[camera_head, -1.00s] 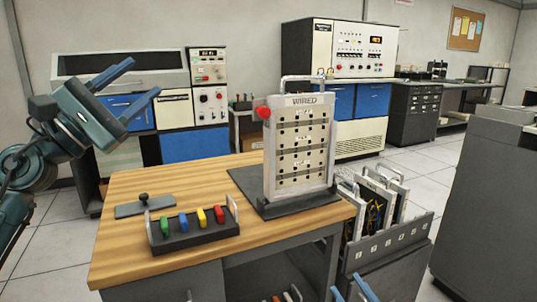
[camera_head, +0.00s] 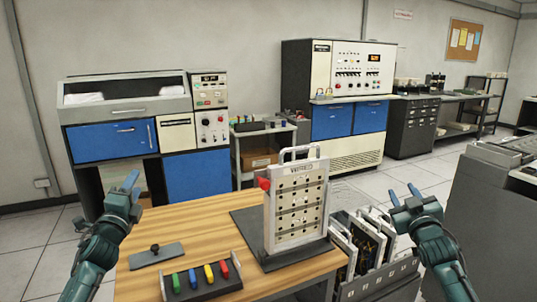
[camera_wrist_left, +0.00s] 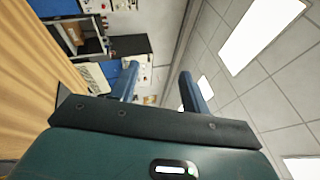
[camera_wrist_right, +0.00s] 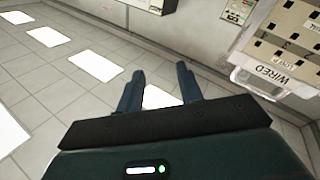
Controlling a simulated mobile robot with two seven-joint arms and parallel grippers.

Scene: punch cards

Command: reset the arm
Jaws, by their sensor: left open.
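My left gripper (camera_head: 133,187) is at the left of the head view, near the table's left edge. Its two blue fingers stand apart with nothing between them in the left wrist view (camera_wrist_left: 159,70). My right gripper (camera_head: 402,191) is at the right of the head view, right of the board labelled WIRED (camera_head: 285,210). Its fingers are also apart and empty in the right wrist view (camera_wrist_right: 159,68). Both forearms rise from the bottom of the head view with the grippers pointing up and forward.
A wooden table (camera_head: 190,225) carries the WIRED board, a dark holder (camera_head: 205,290) with green, blue, yellow and red pieces, and a grey plate with a black knob (camera_head: 157,256). A rack of boards (camera_head: 378,268) stands right of the table. Cabinets line the back wall.

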